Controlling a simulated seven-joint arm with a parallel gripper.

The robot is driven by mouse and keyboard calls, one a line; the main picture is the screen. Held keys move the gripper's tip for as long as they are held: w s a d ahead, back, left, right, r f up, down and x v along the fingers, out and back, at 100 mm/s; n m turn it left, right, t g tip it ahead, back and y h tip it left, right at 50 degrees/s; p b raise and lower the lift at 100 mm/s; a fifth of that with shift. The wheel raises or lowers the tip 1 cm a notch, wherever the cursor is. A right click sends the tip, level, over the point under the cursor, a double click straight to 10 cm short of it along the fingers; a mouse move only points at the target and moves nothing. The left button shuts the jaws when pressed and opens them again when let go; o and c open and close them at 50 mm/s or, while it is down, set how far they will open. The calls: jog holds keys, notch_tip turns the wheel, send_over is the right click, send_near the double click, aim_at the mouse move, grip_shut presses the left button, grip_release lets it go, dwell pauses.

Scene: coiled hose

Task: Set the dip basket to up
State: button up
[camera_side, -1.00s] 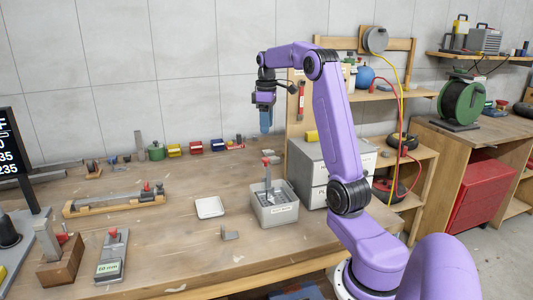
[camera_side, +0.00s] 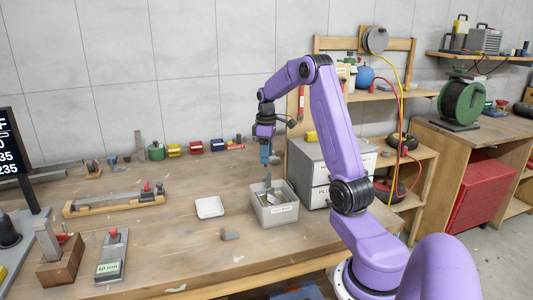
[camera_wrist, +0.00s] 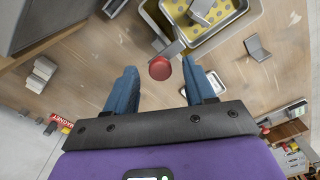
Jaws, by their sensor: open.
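The dip basket (camera_wrist: 205,12), a yellowish perforated tray, sits inside a grey tub (camera_side: 276,217) with a label on its front. A bar with a round red knob (camera_wrist: 160,68) stands up from the basket. My gripper (camera_wrist: 159,66) is open above the tub, its blue fingers pointing down. In the wrist view the knob shows between the two fingertips, with a gap on both sides. In the side view my fingers hide the knob, and only the lower bar (camera_side: 268,182) shows. Whether the fingers are level with the knob is hard to tell.
A wooden-based fixture (camera_side: 115,202) is further left. The bench between is mostly clear.

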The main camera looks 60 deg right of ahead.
grip_shut()
jog(key=shift+r, duration=0.65)
grip_release()
notch_tip(320, 180, up, 17)
jog(key=shift+r, duration=0.2)
dwell(0.6)
